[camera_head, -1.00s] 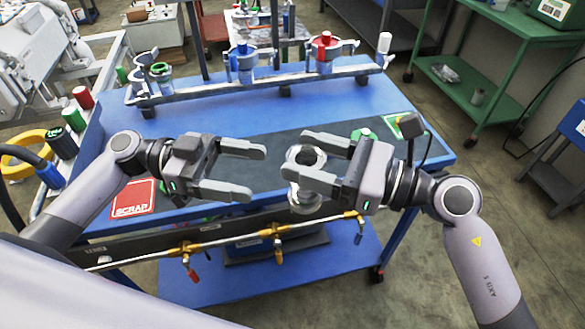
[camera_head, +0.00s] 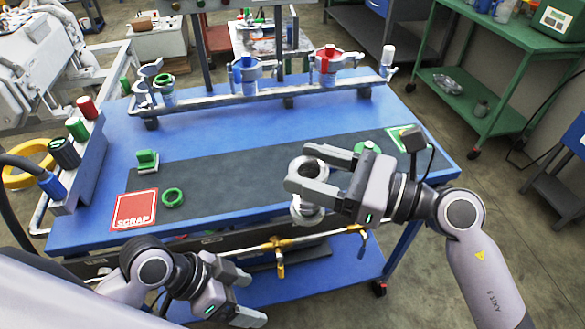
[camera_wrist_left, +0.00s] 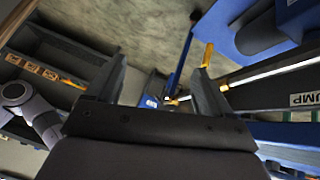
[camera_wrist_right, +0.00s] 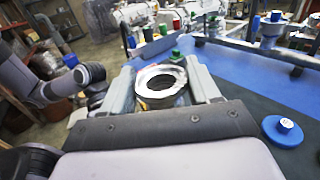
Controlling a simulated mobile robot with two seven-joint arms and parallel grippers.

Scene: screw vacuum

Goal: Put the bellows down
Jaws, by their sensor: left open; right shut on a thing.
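The silvery ribbed bellows (camera_head: 306,214) is upright in my right gripper (camera_head: 302,168), near the front edge of the blue table. In the right wrist view, its round open mouth (camera_wrist_right: 160,76) shows between the fingers, which are shut on it. Whether its bottom touches anything cannot be told. My left gripper (camera_head: 250,297) is open and empty, low in front of the table edge. The left wrist view shows its two fingers (camera_wrist_left: 160,88) apart with nothing between them.
A dark mat (camera_head: 230,172) covers the table front, with a red SCRAP square (camera_head: 134,210), a green ring (camera_head: 173,197) and a green clamp-like part (camera_head: 147,161) near its left end. A rail with clamped flanges (camera_head: 270,97) stands behind. Brass-valved piping (camera_head: 277,245) runs along the front.

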